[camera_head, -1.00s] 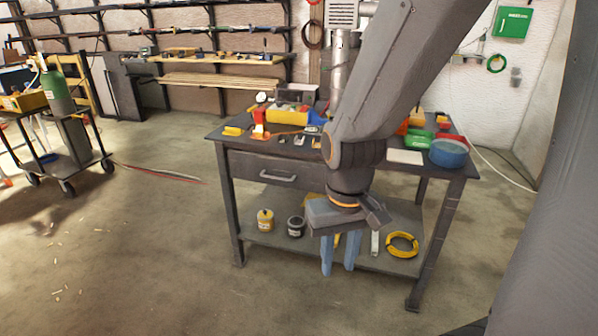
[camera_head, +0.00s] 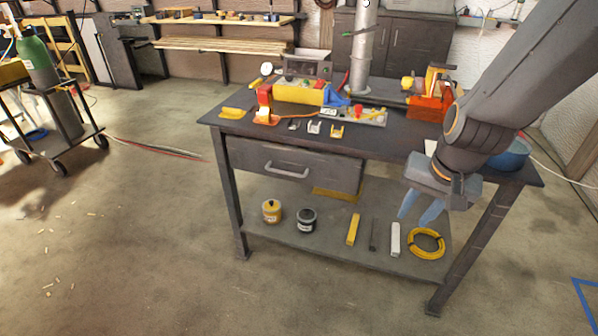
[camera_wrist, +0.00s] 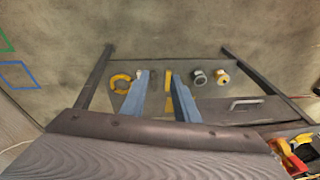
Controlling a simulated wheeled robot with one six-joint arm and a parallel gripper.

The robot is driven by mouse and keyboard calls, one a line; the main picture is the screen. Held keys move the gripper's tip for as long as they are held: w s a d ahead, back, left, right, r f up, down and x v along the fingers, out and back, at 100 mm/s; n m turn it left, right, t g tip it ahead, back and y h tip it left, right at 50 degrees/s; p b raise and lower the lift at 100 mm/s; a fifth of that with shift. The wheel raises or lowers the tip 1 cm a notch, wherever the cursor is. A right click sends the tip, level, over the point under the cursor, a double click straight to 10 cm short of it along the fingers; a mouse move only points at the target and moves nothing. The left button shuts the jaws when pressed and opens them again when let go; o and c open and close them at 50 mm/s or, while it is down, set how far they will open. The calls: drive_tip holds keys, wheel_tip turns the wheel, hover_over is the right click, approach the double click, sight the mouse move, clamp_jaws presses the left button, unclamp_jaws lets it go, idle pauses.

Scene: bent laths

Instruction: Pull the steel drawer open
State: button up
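The steel drawer (camera_head: 246,159) is a dark grey front under the left part of the workbench top and looks shut. Its pale bar handle (camera_head: 287,170) is in the middle of the front. In the wrist view the handle (camera_wrist: 246,103) is right of the fingers and clear of them. My gripper (camera_head: 419,213) has two blue fingers, spread apart with nothing between them. It is in front of the bench's right part, to the right of the drawer, pointing down. It also shows in the wrist view (camera_wrist: 154,76).
A cart (camera_head: 58,150) stands left. The floor before the bench is clear.

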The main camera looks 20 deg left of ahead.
drive_tip(key=w+a+f+m+t+y+b, duration=0.1)
drive_tip(key=w+a+f+m+t+b, duration=0.2)
drive_tip(key=w+a, duration=0.9)
drive_tip(key=m+t+b, duration=0.4)
drive_tip(key=m+t, duration=0.3)
drive_tip(key=m, duration=0.1)
approach(286, 173)
drive_tip(key=w+d, duration=0.5)
drive_tip(key=s+a+f+m+t+h+b, duration=0.2)
drive_tip(key=s+a+f+m+t+h, duration=0.1)
drive_tip(key=a+m, duration=0.35)
drive_tip(key=shift+n, duration=0.45)
drive_tip(key=shift+w+a+f, duration=0.1)
drive_tip(key=shift+w+f, duration=0.2)
drive_tip(key=shift+w, duration=0.9)
drive_tip(key=shift+w+d+f, duration=0.1)
drive_tip(key=shift+w+f, duration=0.15)
drive_tip(key=shift+w, duration=1)
drive_tip(key=shift+w+a+f, duration=0.1)
drive_tip(key=shift+w+f, duration=0.2)
drive_tip(key=shift+w, duration=0.9)
clamp_jaws()
